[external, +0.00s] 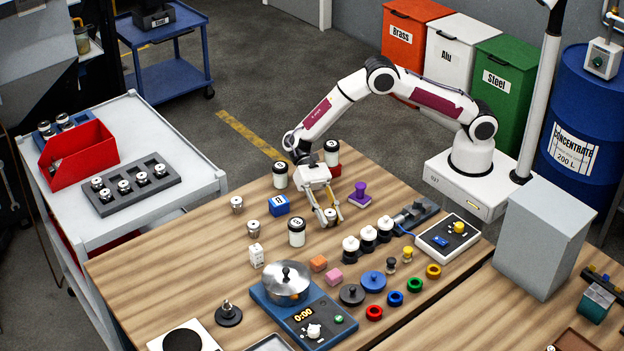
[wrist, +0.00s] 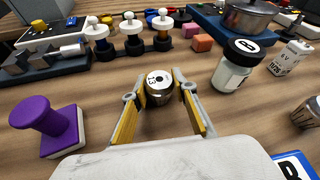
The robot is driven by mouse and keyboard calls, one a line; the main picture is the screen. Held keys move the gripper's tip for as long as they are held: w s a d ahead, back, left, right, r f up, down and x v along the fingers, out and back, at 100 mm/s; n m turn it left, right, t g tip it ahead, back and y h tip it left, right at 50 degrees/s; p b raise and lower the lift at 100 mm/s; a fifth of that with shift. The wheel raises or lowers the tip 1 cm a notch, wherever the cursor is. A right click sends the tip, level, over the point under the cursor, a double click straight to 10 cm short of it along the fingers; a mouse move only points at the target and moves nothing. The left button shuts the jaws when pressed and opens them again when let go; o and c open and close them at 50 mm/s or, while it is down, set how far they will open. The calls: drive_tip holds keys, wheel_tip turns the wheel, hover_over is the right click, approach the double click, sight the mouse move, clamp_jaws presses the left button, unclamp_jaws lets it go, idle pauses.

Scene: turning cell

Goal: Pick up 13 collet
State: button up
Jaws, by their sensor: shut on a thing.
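The 13 collet (wrist: 159,86) is a small metal cylinder with a white top marked 13. In the wrist view it sits upright between the yellow-padded fingers of my gripper (wrist: 160,98), which is shut on it. In the external view my gripper (external: 329,215) points down at the middle of the wooden table, with the collet (external: 330,214) partly covered by the fingers. I cannot tell whether the collet touches the table. Two other collets, one behind (external: 237,205) and one in front (external: 253,229), stand to the left.
A black-lidded jar (external: 297,232) stands left of my gripper, a purple stamp (external: 359,195) to its right. A blue box (external: 279,206) is nearby. White-and-black plungers (external: 368,237) stand right. A grey tray (external: 112,205) of collets and a red bin (external: 82,158) sit on the white cart.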

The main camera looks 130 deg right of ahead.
wheel_tip(320, 180, up, 28)
idle(0.7)
drive_tip(key=shift+f, duration=0.1)
idle(0.4)
